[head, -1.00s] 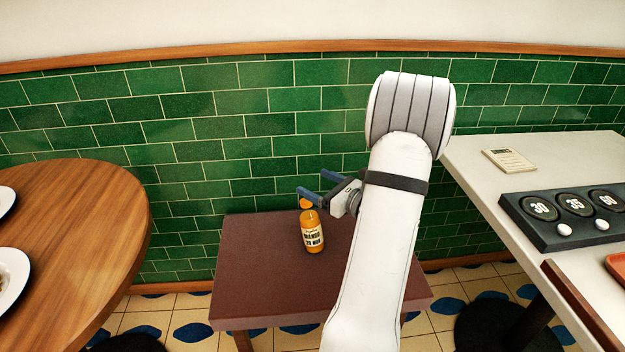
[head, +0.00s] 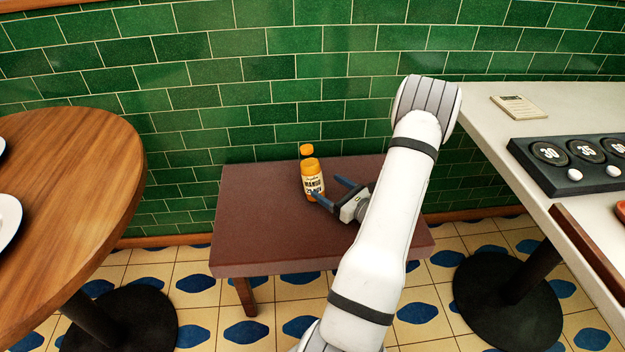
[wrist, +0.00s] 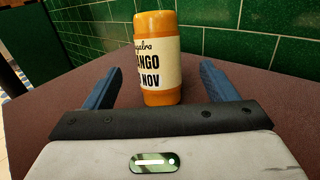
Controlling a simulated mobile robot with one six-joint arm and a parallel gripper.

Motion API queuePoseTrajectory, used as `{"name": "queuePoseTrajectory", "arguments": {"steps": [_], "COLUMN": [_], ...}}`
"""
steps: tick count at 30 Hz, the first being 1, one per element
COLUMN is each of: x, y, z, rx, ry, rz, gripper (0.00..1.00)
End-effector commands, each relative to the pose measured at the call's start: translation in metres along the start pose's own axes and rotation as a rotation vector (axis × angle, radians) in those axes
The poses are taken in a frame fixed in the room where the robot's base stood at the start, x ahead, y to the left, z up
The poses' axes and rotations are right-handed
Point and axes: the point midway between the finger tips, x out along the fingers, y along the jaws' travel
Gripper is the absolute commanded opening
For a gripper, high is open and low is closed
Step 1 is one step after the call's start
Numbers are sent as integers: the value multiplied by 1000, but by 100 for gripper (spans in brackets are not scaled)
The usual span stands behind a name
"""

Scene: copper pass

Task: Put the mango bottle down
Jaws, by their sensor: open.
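The mango bottle (head: 313,184) is orange with an orange cap and a white label. It stands upright on the brown table (head: 260,235), towards the back. My gripper (head: 332,190) is open, low over the table, to the bottle's right in the head view. One finger overlaps the bottle's lower edge there. I cannot tell how deep between the fingers the bottle sits.
A green tiled wall (head: 290,100) stands close behind the table. A round wooden table (head: 85,190) with plates is at the left. A white counter (head: 480,115) with a dark numbered panel (head: 575,165) is at the right. The brown table's left half is clear.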

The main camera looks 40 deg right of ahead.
Motion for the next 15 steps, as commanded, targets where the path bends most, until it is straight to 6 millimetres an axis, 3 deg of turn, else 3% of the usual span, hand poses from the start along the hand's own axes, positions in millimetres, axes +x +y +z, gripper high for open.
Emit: {"name": "queuePoseTrajectory", "arguments": {"steps": [15], "x": [67], "y": [2], "z": [1], "rx": [-2], "ry": [0], "rz": [3], "gripper": [79]}}
